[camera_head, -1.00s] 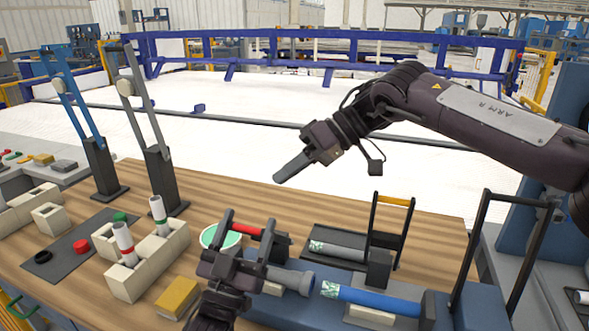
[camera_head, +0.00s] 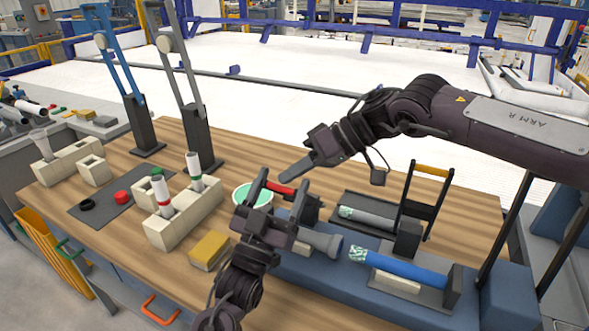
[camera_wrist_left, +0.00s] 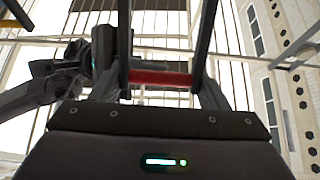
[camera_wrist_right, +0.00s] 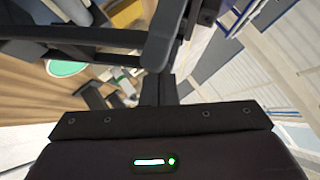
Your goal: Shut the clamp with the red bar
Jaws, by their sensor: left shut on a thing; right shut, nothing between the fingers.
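The clamp's red bar (camera_head: 281,189) is near the table's middle, by a green-topped round container. My left gripper (camera_head: 280,193) is shut on the red bar; its fingers stand at either side. The left wrist view shows the red bar (camera_wrist_left: 160,78) spanning between the two fingers. The clamp's lower part is partly hidden behind the left gripper, and a grey pipe (camera_head: 322,243) with a flared end shows beside it. My right gripper (camera_head: 287,173) is shut and empty, just behind and above the red bar. Its closed fingers show in the right wrist view (camera_wrist_right: 158,90).
A second clamp with a yellow bar (camera_head: 433,170) stands upright to the right. A blue pipe (camera_head: 405,268) and a grey pipe (camera_head: 367,217) lie near it. Cream holders (camera_head: 178,225) with upright pipes and a yellow block (camera_head: 209,250) are left. Two tall levers (camera_head: 195,100) stand behind.

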